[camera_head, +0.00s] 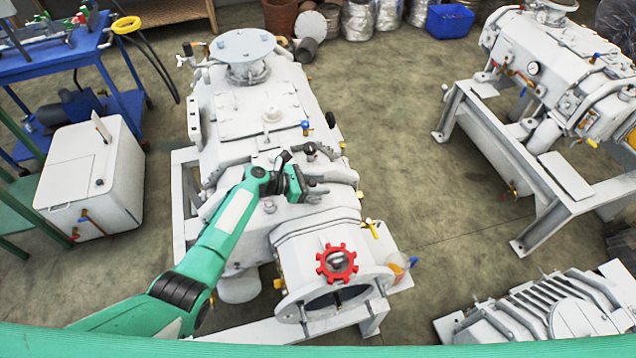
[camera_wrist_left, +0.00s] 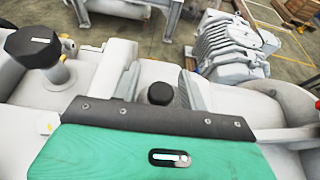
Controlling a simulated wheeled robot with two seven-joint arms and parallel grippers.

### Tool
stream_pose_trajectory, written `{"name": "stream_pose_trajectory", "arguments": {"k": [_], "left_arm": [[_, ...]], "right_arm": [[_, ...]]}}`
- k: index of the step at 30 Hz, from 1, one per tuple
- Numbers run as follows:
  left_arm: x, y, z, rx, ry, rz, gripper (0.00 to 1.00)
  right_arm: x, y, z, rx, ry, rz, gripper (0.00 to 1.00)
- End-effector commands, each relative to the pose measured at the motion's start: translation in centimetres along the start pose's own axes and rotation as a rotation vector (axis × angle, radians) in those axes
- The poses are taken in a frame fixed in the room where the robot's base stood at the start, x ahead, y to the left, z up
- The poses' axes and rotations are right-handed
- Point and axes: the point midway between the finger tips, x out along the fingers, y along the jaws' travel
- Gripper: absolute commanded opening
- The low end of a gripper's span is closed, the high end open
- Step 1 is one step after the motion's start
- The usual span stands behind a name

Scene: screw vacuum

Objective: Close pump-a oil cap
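A large white pump (camera_head: 250,110) stands in the middle of the head view. A black cap (camera_head: 310,148) shows on its top near my left gripper (camera_head: 318,193). A smaller black knob (camera_wrist_left: 160,93) shows between the two grey fingertips, with gaps on both sides. My left gripper is open; it also shows in the left wrist view (camera_wrist_left: 157,85). I cannot tell which black part is the oil cap. My right gripper is not in view.
A red handwheel (camera_head: 337,263) is on the pump's front end. A blue-handled valve (camera_head: 305,127) and a yellow-handled valve (camera_head: 371,229) stick out nearby. Another white pump (camera_head: 560,75) stands at the right. A white box (camera_head: 95,180) stands at the left. Floor between the pumps is clear.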

Motion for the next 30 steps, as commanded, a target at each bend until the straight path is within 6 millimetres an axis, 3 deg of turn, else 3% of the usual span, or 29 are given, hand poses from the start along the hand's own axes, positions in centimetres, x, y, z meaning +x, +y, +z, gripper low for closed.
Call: {"name": "stream_pose_trajectory", "arguments": {"k": [8, 24, 30], "left_arm": [[-1.1, 0.1, 0.0, 0.001, -0.002, 0.001, 0.43], [-11.4, 0.0, -0.2, 0.003, 0.002, 0.001, 0.43], [-13.5, 0.0, -0.1, 0.000, 0.000, 0.000, 0.43]], "right_arm": [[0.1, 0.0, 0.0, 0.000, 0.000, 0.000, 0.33], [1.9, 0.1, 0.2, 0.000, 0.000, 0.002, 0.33], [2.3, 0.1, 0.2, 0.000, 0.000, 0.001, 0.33]]}}
